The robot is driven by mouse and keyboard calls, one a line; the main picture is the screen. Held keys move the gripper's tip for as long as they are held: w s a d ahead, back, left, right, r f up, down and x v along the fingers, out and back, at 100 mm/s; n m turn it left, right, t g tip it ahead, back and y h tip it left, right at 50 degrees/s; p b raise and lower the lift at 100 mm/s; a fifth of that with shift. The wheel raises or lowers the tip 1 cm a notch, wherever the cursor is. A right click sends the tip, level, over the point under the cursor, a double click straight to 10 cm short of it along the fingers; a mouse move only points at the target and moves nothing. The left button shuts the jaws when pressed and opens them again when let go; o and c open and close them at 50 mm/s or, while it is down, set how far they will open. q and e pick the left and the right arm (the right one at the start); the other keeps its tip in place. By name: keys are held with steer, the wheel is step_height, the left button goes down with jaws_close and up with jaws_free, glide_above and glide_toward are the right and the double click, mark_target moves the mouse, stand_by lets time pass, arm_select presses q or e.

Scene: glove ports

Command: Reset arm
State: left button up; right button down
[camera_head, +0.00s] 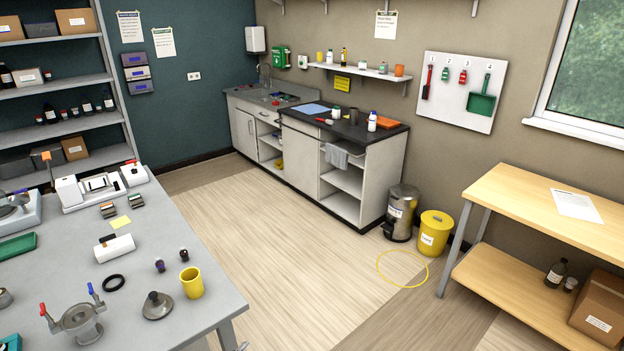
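Neither of my grippers nor my arms can be made out in the head view. A grey table (215,262) fills the lower left. On it stand a grey metal fitting with a red and a blue handle (82,322), a dark grey domed piece (157,305), a yellow cup (191,283), a black ring (113,283) and a white cylinder (115,248). Two small dark-capped vials (160,266) stand near the cup. A white device (100,187) sits at the table's far end.
A wooden bench (520,205) stands at the right, with a cardboard box (603,305) on its lower shelf. A steel bin (401,213) and yellow bucket (434,233) stand near the counter (362,137). The floor (290,235) between is clear apart from a yellow ring marking (402,284).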

arm_select(q)
steer(key=s+a+f+n+g+y, duration=0.2)
steer(key=s+a+f+n+y, duration=0.15)
steer(key=s+f, duration=0.6)
steer(key=s+a+f+n+g+y, duration=0.2)
steer(key=s+f+n+g+y, duration=0.25)
steer(key=f, duration=0.75)
steer(key=s+f+n+g, duration=0.1)
steer(key=s+f, duration=0.3)
steer(key=s, duration=0.5)
steer(key=s+d+f+n+g, duration=0.1)
steer(key=s+f+g, duration=0.2)
steer(key=s, duration=0.7)
steer(key=s+f+n+g, duration=0.2)
steer(key=s+f, duration=0.4)
steer(key=s, duration=0.4)
steer(key=shift+d+f+g+h, duration=0.2)
steer(key=shift+d+g+h, duration=0.1)
steer(key=shift+g, duration=0.15)
arm_select(e)
steer(key=shift+s+a+r, duration=0.1)
steer(key=shift+s+a, duration=0.05)
steer(key=shift+a, duration=0.2)
arm_select(q)
steer(key=shift+s+d, duration=0.1)
steer(key=shift+d, duration=0.05)
arm_select(e)
steer(key=shift+d, duration=0.2)
steer(key=shift+a, duration=0.1)
